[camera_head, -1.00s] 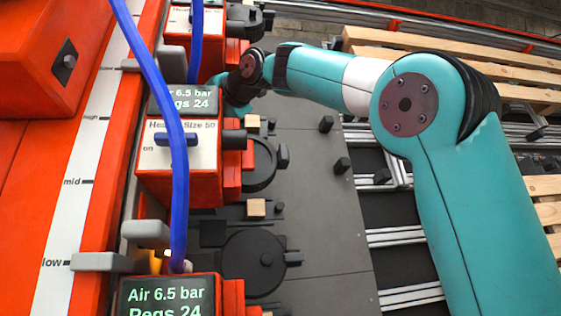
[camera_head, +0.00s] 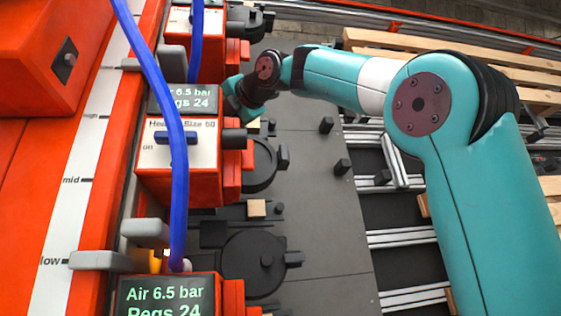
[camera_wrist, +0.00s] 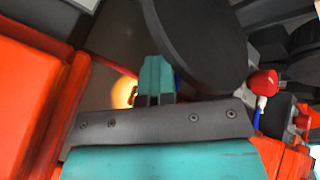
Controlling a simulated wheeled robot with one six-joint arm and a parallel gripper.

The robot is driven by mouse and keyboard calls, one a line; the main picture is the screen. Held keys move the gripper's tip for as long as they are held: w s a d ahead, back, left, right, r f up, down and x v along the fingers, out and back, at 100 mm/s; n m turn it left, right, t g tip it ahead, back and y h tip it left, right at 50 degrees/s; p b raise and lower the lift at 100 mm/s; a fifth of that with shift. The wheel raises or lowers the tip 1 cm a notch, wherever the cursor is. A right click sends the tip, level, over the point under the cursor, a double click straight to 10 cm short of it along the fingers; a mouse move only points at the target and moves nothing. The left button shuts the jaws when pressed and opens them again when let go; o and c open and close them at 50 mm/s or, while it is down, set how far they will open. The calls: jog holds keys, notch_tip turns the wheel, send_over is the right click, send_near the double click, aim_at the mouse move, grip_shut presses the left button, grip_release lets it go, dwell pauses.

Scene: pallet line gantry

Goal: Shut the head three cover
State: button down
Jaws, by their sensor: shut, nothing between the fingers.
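A large dark round disc (camera_wrist: 200,40), which looks like a raised cover, fills the upper middle of the wrist view. My gripper (camera_wrist: 156,65) is shut and empty, its teal fingers close beside the disc's lower left edge. I cannot tell whether they touch it. In the head view my wrist is beside the middle orange head unit (camera_head: 180,170), labelled Size 50, and the fingertips are hidden. Other round black covers lie by the units, one at the front (camera_head: 245,275) and one by the middle unit (camera_head: 262,178). No number three is readable.
Blue hoses (camera_head: 178,200) hang in front of the units. A front unit (camera_head: 168,295) and a far unit (camera_head: 205,60) flank the middle one. The dark plate (camera_head: 320,230) has small black posts. Wooden pallets (camera_head: 450,55) lie at the back right. A yellow glow (camera_wrist: 125,92) shows beside the fingers.

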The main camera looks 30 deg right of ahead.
jog(key=shift+s+d+f, duration=0.1)
jog(key=shift+d+f, duration=0.25)
jog(key=shift+d, duration=0.3)
jog(key=shift+s+d+f, duration=0.1)
jog(key=shift+d+f, duration=0.25)
jog(key=shift+d, duration=0.35)
jog(key=shift+s+d+f, duration=0.1)
jog(key=shift+d+f, duration=0.25)
jog(key=shift+d, duration=0.4)
jog(key=shift+w+d+f, duration=0.1)
jog(key=shift+d+f, duration=0.1)
jog(key=shift+d, duration=0.75)
jog(key=shift+w+d+f, duration=0.1)
jog(key=shift+d+f, duration=0.05)
jog(key=shift+d, duration=0.95)
jog(key=d, duration=0.1)
jog(key=w+d+f, duration=0.1)
jog(key=d, duration=0.1)
jog(key=shift+w+d+f+p, duration=0.1)
jog(key=shift+d+f+p, duration=0.1)
jog(key=shift+p, duration=0.1)
